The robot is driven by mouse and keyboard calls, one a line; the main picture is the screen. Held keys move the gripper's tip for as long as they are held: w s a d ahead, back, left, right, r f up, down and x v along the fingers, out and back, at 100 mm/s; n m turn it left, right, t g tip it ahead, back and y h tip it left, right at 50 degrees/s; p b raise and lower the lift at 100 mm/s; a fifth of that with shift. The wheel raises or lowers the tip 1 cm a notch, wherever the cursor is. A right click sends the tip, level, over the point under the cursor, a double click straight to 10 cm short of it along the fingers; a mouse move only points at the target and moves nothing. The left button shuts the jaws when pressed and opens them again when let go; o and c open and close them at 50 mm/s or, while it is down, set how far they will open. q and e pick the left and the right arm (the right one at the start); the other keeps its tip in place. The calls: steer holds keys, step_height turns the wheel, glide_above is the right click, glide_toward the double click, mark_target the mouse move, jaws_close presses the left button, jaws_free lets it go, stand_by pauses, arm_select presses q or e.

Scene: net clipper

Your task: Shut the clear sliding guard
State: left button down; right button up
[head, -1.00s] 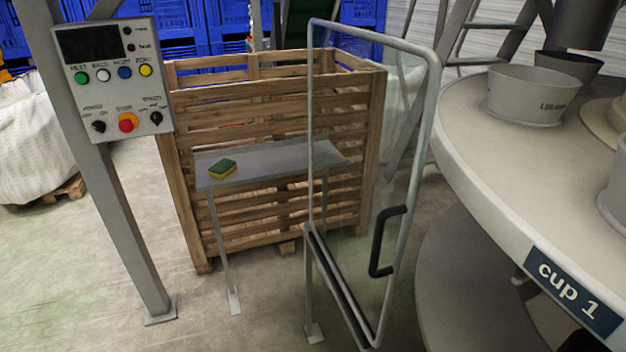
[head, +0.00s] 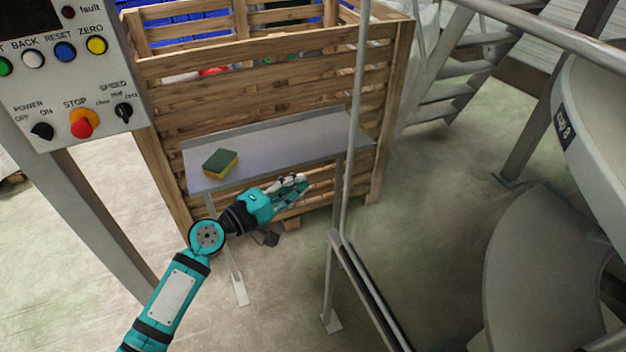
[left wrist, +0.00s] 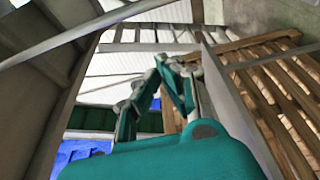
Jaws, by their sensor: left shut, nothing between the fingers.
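The clear guard's grey frame stands on the right of centre in the head view. Its thin upright (head: 355,130) rises from a dark-slotted lower rail (head: 368,290) and runs out of the top. A grey tube (head: 540,38) at the upper right looks like its top bar. The clear pane is hard to make out, and the black handle is not in view. My left gripper (head: 299,186) is shut and empty, left of the upright and in front of the shelf. Its fingers also show in the left wrist view (left wrist: 158,88). My right gripper is not in view.
A small grey shelf (head: 290,140) bears a green-yellow sponge (head: 220,163), before a slatted wooden crate (head: 260,70). A control panel (head: 70,75) on a post stands at left. The round machine (head: 590,150) is at right. Bare floor lies between guard and machine.

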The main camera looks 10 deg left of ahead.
arm_select(q)
steer(key=w+d+p, duration=0.3)
steer(key=w+d, duration=0.1)
steer(key=d, duration=0.3)
steer(key=shift+w+d, duration=0.15)
steer(key=shift+d, duration=0.15)
steer(key=shift+f, duration=0.1)
